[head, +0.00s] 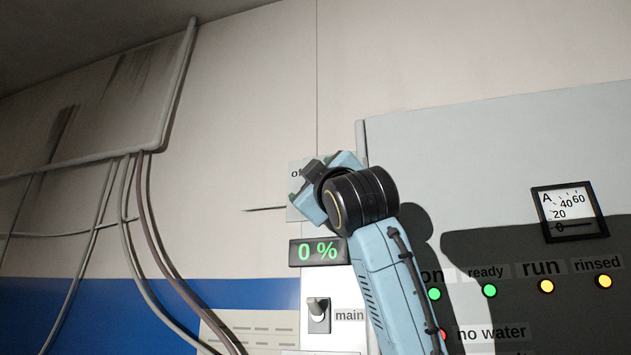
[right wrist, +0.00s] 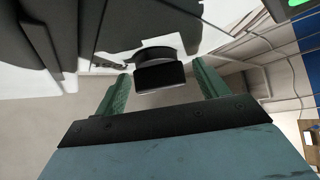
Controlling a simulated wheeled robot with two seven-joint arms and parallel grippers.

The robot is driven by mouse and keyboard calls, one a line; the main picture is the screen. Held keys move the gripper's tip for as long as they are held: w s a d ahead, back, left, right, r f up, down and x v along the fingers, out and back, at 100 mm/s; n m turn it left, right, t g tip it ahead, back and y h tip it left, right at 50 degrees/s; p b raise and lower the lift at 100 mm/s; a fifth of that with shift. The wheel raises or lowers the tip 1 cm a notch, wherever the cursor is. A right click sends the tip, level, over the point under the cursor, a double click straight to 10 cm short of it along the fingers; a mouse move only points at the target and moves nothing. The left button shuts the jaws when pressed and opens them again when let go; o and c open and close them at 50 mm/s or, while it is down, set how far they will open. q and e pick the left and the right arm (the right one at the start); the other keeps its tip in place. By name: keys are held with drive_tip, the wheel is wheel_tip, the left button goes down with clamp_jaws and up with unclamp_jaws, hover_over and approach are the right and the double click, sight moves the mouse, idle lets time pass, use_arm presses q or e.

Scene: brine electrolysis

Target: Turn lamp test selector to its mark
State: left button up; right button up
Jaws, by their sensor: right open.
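A black knob (right wrist: 159,75), which I take for the lamp test selector, stands out from a pale panel in the right wrist view. My right gripper (right wrist: 161,69) is open, with one green finger on each side of the knob and visible gaps between. I cannot tell how deep the fingers reach along it. In the head view my right gripper (head: 325,185) and wrist cover the knob and most of its light plate (head: 296,208). Only the start of a label, "o", shows at the plate's edge. The knob's pointer and mark are hidden. My left gripper is out of view.
Below the gripper are a "0 %" display (head: 318,252) and a main toggle switch (head: 319,315). To the right, a grey panel (head: 460,160) carries an ammeter (head: 569,212) and several lit lamps. Cables (head: 150,240) run down the left wall.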

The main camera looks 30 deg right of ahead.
drive_tip(key=b+v, duration=0.4)
drive_tip(key=v, duration=0.9)
drive_tip(key=shift+s+b, duration=0.2)
drive_tip(key=shift+b, duration=0.15)
drive_tip(key=shift+f, duration=0.1)
